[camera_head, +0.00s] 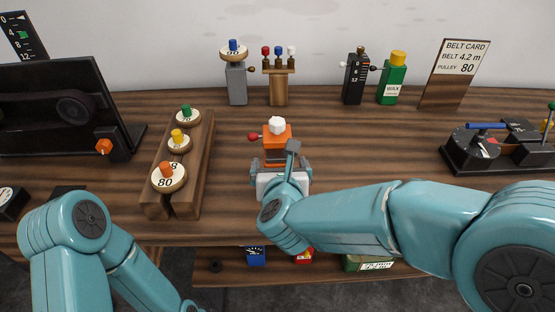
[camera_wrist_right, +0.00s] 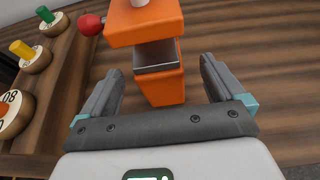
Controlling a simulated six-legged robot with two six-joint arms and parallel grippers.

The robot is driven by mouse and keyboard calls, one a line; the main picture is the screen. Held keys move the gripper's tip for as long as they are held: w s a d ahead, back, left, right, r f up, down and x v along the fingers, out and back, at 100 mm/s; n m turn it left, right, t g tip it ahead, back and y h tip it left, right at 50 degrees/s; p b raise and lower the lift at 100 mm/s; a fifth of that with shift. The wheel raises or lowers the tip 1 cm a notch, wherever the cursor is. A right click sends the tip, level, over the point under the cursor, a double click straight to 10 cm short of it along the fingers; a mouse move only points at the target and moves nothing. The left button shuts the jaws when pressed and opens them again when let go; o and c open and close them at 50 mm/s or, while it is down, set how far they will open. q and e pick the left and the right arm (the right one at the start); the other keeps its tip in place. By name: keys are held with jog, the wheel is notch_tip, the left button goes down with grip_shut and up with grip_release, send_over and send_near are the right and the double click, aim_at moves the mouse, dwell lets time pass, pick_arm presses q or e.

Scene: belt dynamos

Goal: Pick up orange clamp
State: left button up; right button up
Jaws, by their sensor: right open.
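The orange clamp (camera_head: 277,138) stands on the wooden table in the middle of the head view, with a white knob on top and a red ball on its left side. In the right wrist view the clamp (camera_wrist_right: 158,86) shows a dark gap between its upper and lower orange parts. My right gripper (camera_head: 281,172) is at the clamp's near side. Its fingers (camera_wrist_right: 163,85) are open, one on each side of the clamp's lower part, with visible gaps between. My left arm shows at the lower left, but its gripper is not visible.
A wooden rack (camera_head: 207,150) with several numbered pulleys stands left of the clamp. A grey post (camera_head: 237,84), a peg stand (camera_head: 278,88), a green wax bottle (camera_head: 392,82) and a belt card (camera_head: 455,75) stand behind. A black device (camera_head: 486,150) is at right. Table right of the clamp is clear.

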aim_at(277, 153)
jog(key=x, duration=0.2)
jog(key=shift+w+a+f, duration=0.1)
jog(key=shift+w+a, duration=0.05)
jog(key=shift+w, duration=0.15)
jog(key=p+x, duration=0.1)
jog(key=x, duration=0.4)
jog(key=shift+f+p, duration=0.1)
jog(key=shift+p, duration=0.3)
jog(key=shift+s, duration=0.15)
jog(key=c, duration=1.6)
jog(key=shift+c, duration=0.2)
jog(key=shift+r, duration=0.25)
notch_tip(277, 153, up, 20)
jog(key=p, duration=0.3)
jog(key=shift+p, duration=0.4)
